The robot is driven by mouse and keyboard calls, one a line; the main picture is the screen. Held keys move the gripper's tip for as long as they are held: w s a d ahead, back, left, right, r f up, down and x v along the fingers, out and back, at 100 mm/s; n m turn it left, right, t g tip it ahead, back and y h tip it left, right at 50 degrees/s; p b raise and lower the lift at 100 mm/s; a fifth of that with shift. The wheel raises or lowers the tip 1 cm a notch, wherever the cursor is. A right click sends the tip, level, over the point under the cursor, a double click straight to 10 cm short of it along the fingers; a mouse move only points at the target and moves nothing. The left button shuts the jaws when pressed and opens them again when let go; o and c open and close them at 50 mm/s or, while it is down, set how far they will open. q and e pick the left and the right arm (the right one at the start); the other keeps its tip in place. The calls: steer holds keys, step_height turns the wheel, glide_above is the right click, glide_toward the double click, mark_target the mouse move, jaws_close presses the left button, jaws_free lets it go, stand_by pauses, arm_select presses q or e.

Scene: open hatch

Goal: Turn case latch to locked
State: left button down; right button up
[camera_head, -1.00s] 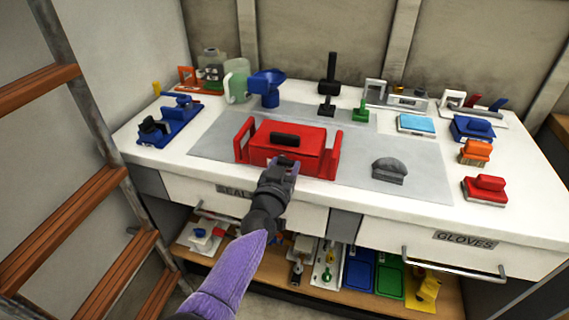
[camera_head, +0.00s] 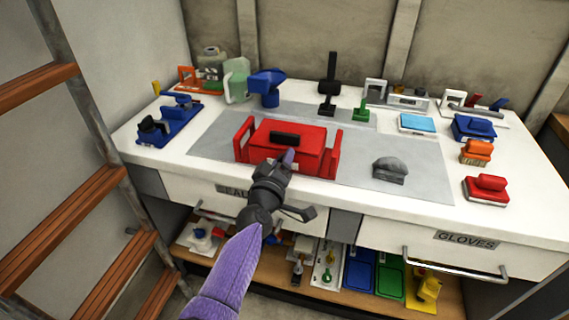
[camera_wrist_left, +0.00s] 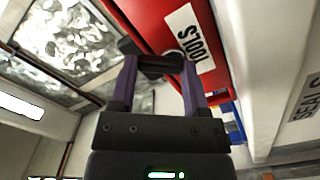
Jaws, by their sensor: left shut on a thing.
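The red case (camera_head: 262,146) stands on the grey mat, with a black handle on its lid. In the left wrist view its red front (camera_wrist_left: 150,18) shows a white label reading TOOLS. My left gripper (camera_head: 288,160) is at the front face of the case, its wrist rolled over. In the left wrist view the gripper's two purple fingers (camera_wrist_left: 160,72) are closed on the dark case latch (camera_wrist_left: 160,62), a bar across their tips against the front. In the head view the gripper hides the latch, so its angle is hard to tell. My right gripper is not in view.
The case sits near the front edge of the white worktop (camera_head: 165,163). Drawers with handles (camera_head: 455,265) lie below the front edge.

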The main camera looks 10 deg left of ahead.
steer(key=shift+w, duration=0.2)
arm_select(q)
steer(key=shift+a+n, duration=0.1)
steer(key=shift+n, duration=0.8)
steer(key=shift+c, duration=2.4)
jaws_free()
steer(key=o, duration=0.4)
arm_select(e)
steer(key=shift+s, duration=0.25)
